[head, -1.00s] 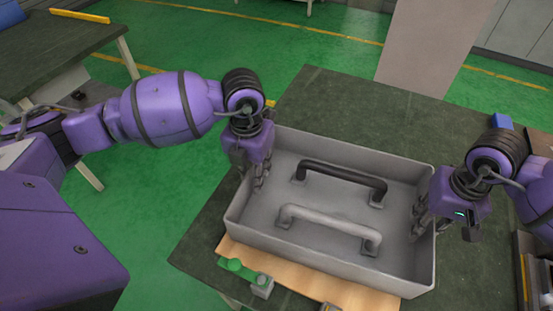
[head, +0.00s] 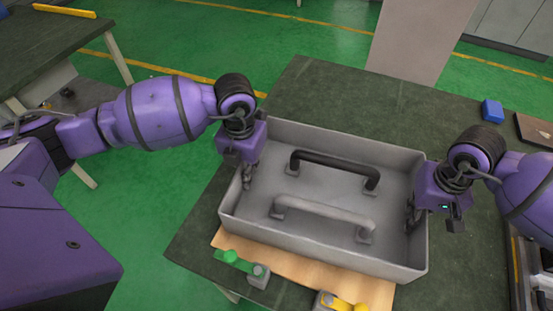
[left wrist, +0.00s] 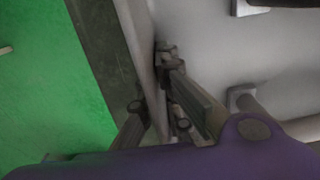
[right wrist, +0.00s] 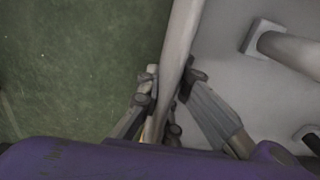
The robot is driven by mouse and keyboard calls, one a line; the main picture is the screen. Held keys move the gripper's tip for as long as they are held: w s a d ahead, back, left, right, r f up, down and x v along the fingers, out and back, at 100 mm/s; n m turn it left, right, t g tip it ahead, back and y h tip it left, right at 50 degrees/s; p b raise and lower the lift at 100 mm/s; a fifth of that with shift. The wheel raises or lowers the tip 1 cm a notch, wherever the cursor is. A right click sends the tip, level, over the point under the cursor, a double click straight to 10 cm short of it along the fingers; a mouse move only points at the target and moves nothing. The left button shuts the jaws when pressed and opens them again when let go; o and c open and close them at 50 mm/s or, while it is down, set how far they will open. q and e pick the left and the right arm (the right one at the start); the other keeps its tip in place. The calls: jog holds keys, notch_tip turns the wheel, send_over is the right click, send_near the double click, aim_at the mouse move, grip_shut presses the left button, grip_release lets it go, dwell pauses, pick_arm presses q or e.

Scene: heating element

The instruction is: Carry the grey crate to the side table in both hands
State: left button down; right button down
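The grey crate (head: 305,232) is a shallow open box on the dark green worktable (head: 335,92), partly over a wooden board. A black handle (head: 335,167) and a grey handle (head: 322,212) stand on its floor. My left gripper (head: 247,178) is at the crate's left wall; in the left wrist view its fingers (left wrist: 155,85) straddle the wall and look shut on it. My right gripper (head: 412,215) is at the right wall; in the right wrist view its fingers (right wrist: 170,82) close on both faces of the wall. Another dark-topped table (head: 40,50), possibly the side table, stands at upper left.
A wooden board (head: 285,270) shows at the crate's near edge, with a green-grey part (head: 240,262) and a yellow-grey part (head: 340,302) there. A blue block (head: 492,110) lies at right. A yellow bar (head: 63,11) lies on the upper-left table. Green floor separates the tables.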

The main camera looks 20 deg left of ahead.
pick_arm(q)
jog(key=shift+w+r, duration=0.25)
pick_arm(e)
jog(key=shift+w+r, duration=0.15)
